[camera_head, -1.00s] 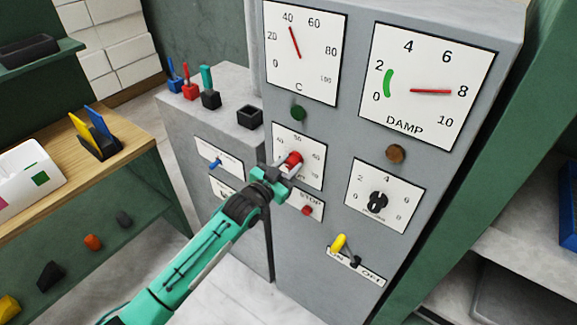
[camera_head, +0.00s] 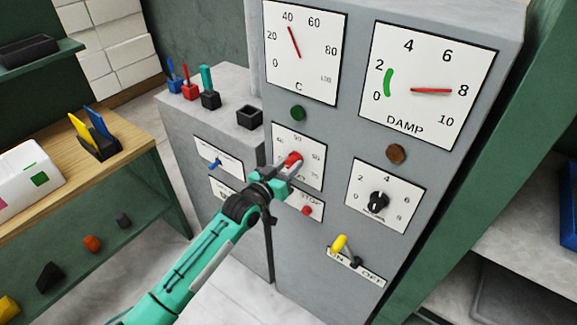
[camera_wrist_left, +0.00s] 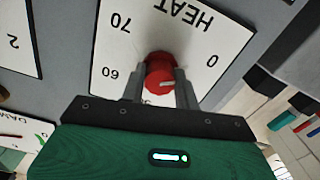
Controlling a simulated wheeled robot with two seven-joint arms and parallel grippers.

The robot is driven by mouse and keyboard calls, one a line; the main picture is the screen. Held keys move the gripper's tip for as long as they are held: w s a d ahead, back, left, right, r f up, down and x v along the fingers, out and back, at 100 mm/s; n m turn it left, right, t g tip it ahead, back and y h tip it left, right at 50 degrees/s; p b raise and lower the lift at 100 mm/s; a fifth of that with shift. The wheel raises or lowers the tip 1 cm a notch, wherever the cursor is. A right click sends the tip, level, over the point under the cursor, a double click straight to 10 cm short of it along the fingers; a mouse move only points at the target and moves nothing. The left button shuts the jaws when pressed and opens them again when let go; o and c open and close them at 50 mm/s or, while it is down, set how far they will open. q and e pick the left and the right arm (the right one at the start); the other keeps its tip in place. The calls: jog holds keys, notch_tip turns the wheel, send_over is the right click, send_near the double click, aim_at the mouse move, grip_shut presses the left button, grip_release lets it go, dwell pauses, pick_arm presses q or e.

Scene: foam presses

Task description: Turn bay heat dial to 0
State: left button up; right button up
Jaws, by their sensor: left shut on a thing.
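The red heat dial (camera_head: 293,159) sits on a white plate in the upper middle of the grey cabinet. In the left wrist view the plate marked HEAT (camera_wrist_left: 125,45) appears upside down, with 0 at the right and 60 and 70 at the left. My left gripper (camera_wrist_left: 160,82) is shut on the red dial (camera_wrist_left: 158,72), one finger on each side. A short pale mark shows on the dial's face; I cannot tell exactly which number it points to. In the head view my left gripper (camera_head: 284,173) covers part of the plate. My right gripper is not in view.
A red STOP button (camera_head: 307,210) sits just below the dial plate. A black knob (camera_head: 378,201) and a yellow lever (camera_head: 339,243) are to the right. Gauges for C (camera_head: 310,80) and DAMP (camera_head: 410,125) are above. A lower grey unit with a blue switch (camera_head: 215,164) stands left.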

pick_arm(q)
jog(key=shift+f, duration=0.15)
jog(key=o, duration=1)
jog(key=shift+c, duration=0.2)
jog(key=shift+s, duration=0.1)
jog(key=shift+s+a, duration=0.25)
jog(key=b+v, duration=0.4)
jog(key=v, duration=0.9)
